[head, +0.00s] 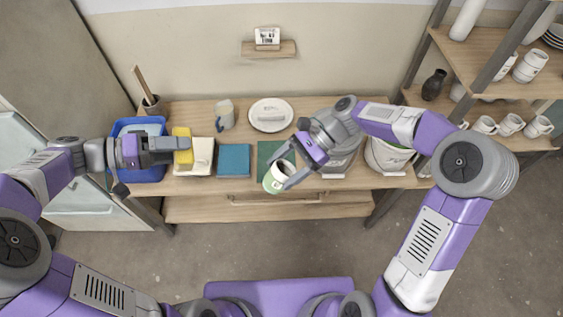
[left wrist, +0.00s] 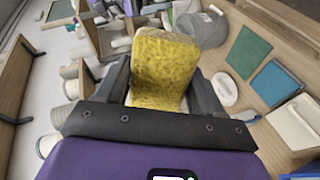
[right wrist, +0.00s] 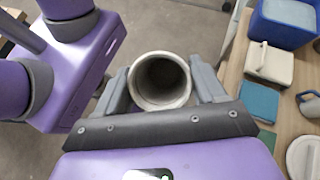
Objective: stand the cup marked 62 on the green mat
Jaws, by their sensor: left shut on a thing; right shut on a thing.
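The cup (head: 272,183) is white with green on its side; I cannot read its mark. My right gripper (head: 283,172) is shut on it, near the table's front edge. In the right wrist view the cup's round mouth (right wrist: 160,82) faces the camera between the fingers, with floor behind it. The dark green mat (head: 264,152) lies on the table, partly hidden by the cup and gripper; it also shows in the right wrist view (right wrist: 266,139) and left wrist view (left wrist: 249,52). My left gripper (head: 172,146) is shut on a yellow sponge (left wrist: 163,68).
A blue mat (head: 233,160) lies left of the green mat. Left of it are a cream tray (head: 203,168) and a blue basin (head: 150,174). A mug (head: 225,115) and a white plate (head: 271,115) stand behind. A large bucket (head: 388,156) is at the right.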

